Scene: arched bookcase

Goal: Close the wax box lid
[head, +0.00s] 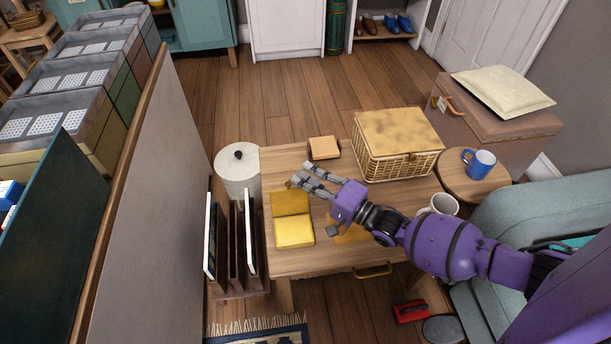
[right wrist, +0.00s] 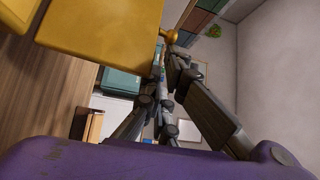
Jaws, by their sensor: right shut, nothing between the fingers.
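The yellow wax box (head: 294,232) sits on the left part of the wooden table, its inside bright yellow. Its darker yellow lid (head: 290,204) stands raised at the box's far side, with a small knob at its top edge. The lid (right wrist: 100,32) and its round knob (right wrist: 169,36) also show in the right wrist view. My right gripper (head: 302,178) is shut and empty, beside the lid's top right edge. Its fingers (right wrist: 170,62) appear close to the knob in the wrist view; I cannot tell whether they touch. My left gripper is not in view.
A wicker basket (head: 399,160) and a small tan block (head: 324,148) stand at the table's back. A white mug (head: 442,205) is beside my right arm. A rack of upright panels (head: 232,240) and a white canister (head: 237,172) stand left of the table.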

